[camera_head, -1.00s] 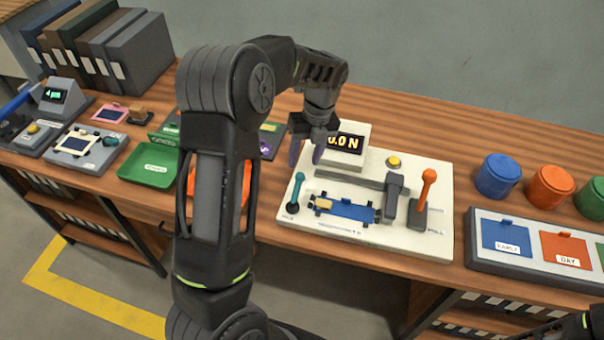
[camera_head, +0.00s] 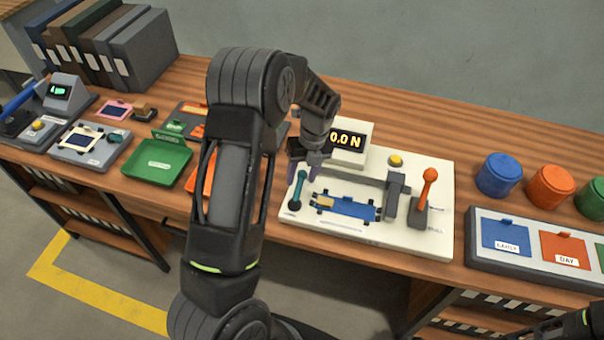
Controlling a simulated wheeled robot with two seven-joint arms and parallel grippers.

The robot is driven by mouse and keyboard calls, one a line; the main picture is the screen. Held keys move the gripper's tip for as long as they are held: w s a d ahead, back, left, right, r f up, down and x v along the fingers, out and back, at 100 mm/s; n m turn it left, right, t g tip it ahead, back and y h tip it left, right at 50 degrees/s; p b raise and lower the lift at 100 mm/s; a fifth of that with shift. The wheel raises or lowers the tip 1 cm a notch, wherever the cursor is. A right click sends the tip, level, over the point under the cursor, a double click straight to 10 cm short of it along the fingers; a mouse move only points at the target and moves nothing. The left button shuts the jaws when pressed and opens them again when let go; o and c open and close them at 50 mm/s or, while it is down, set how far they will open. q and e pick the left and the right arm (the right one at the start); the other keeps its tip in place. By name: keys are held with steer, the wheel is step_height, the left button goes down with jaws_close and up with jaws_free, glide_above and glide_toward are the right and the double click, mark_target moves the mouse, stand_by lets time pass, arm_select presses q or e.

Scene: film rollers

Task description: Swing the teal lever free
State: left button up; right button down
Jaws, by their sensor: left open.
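The teal lever (camera_head: 298,188) stands nearly upright at the left end of the white test fixture (camera_head: 345,242). My left gripper (camera_head: 305,168) is open and points down right at the lever's top, with its fingers close to the knob. I cannot tell whether they touch it. A blue roller piece (camera_head: 350,208) lies in the middle of the fixture. An orange lever (camera_head: 427,190) stands at the fixture's right end. At the bottom right corner a small part of my right arm shows; its gripper is out of view.
A display reading "0.0 N" (camera_head: 347,140) and a yellow button (camera_head: 395,160) sit at the fixture's back. Blue (camera_head: 498,175) and orange (camera_head: 550,187) canisters stand to the right, behind a labelled tray (camera_head: 530,262). A green tray (camera_head: 155,165) lies left of my arm.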

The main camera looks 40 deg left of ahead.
arm_select(q)
steer(key=shift+c, duration=0.5)
jaws_close()
stand_by(0.8)
